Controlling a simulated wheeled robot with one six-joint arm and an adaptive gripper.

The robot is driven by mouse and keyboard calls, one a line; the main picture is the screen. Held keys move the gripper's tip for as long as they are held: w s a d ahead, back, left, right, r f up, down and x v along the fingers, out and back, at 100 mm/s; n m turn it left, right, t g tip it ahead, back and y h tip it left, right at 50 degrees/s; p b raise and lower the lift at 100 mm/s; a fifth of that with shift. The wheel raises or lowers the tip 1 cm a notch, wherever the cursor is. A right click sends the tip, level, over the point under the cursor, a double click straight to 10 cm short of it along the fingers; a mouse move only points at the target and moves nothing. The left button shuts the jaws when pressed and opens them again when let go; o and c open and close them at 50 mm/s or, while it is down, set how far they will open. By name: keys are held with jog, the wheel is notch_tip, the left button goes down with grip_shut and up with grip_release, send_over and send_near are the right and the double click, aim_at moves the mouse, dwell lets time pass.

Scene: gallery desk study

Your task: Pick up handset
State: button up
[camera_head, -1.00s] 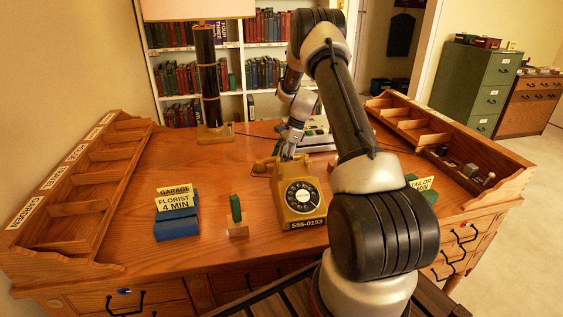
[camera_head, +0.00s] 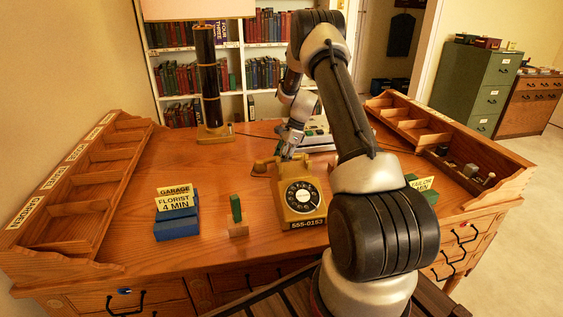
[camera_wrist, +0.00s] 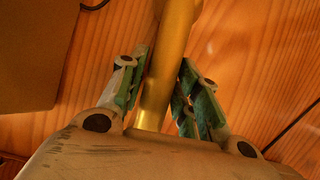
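My gripper (camera_head: 287,155) is low at the handset behind the dial. In the wrist view, the handset (camera_wrist: 166,72) runs between the two green-padded fingers of my gripper (camera_wrist: 166,80). One finger is on each side, and both appear close against it. The handset's lower end disappears behind the gripper body. In the head view, my gripper hides part of the handset. I see no clear gap between handset and telephone.
Blue card holders (camera_head: 176,222) and a green piece in a wooden block (camera_head: 237,217) stand left of the telephone. A lamp (camera_head: 208,80) stands behind. Wooden sorting trays line the left (camera_head: 60,215) and right (camera_head: 425,135) edges. The desk's left middle is clear.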

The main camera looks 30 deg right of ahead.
grip_shut()
notch_tip(320, 180, up, 17)
jog(key=s, duration=0.2)
jog(key=s+a+f+m, duration=0.1)
jog(key=s+a, duration=0.3)
jog(key=s, duration=1)
jog(key=shift+f+t, duration=0.15)
jog(key=shift+t, duration=0.15)
